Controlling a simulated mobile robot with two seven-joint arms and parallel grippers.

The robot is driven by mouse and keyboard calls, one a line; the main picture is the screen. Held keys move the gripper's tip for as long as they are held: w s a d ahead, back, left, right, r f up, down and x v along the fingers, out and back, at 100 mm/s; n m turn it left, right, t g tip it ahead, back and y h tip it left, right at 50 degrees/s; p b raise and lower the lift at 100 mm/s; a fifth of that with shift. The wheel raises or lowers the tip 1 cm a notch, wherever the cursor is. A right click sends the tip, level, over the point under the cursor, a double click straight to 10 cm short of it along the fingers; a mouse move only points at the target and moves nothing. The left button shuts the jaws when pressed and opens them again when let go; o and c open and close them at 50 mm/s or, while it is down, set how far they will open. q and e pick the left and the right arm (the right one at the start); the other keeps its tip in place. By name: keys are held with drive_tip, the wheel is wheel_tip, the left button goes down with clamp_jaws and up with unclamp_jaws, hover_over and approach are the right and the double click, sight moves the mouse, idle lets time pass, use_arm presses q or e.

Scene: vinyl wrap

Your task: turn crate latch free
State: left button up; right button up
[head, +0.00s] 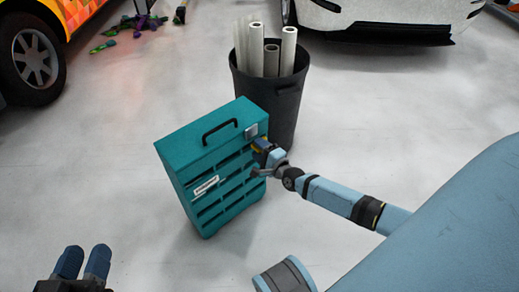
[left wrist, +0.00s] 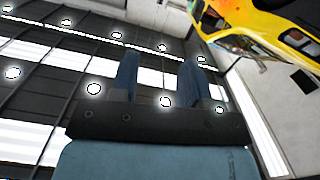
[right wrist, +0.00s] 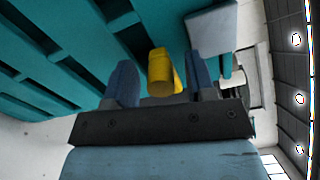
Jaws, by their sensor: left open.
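The teal crate (head: 222,175) stands upright on the floor, with a black handle (head: 219,131) on top and slatted sides. A yellow latch (right wrist: 160,72) shows at its right side and is mostly hidden in the head view. My right gripper (right wrist: 162,82) is at that side, its open fingers one on each side of the latch. A gap shows between the latch and the left finger in the right wrist view. My left gripper (head: 82,262) is open and empty at the lower left, away from the crate; its fingers also show in the left wrist view (left wrist: 158,78).
A black bin (head: 284,105) with several white rolls (head: 288,50) stands close behind the crate. A grey plate (head: 251,131) sits on the crate near the latch. Vehicles stand at the back left and back right. The floor (head: 130,205) left of the crate is clear.

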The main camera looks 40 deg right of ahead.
use_arm(q)
drive_tip(key=r+p, duration=0.1)
drive_tip(key=r+n+p, duration=0.1)
drive_tip(key=r+t+p, duration=0.1)
drive_tip(key=r+p, duration=0.1)
drive_tip(key=shift+s, duration=0.35)
use_arm(e)
drive_tip(key=s+d, duration=0.1)
drive_tip(key=s, duration=1.2)
drive_tip(key=shift+s+d, duration=0.3)
drive_tip(key=shift+s, duration=0.05)
use_arm(q)
drive_tip(key=shift+f, duration=0.1)
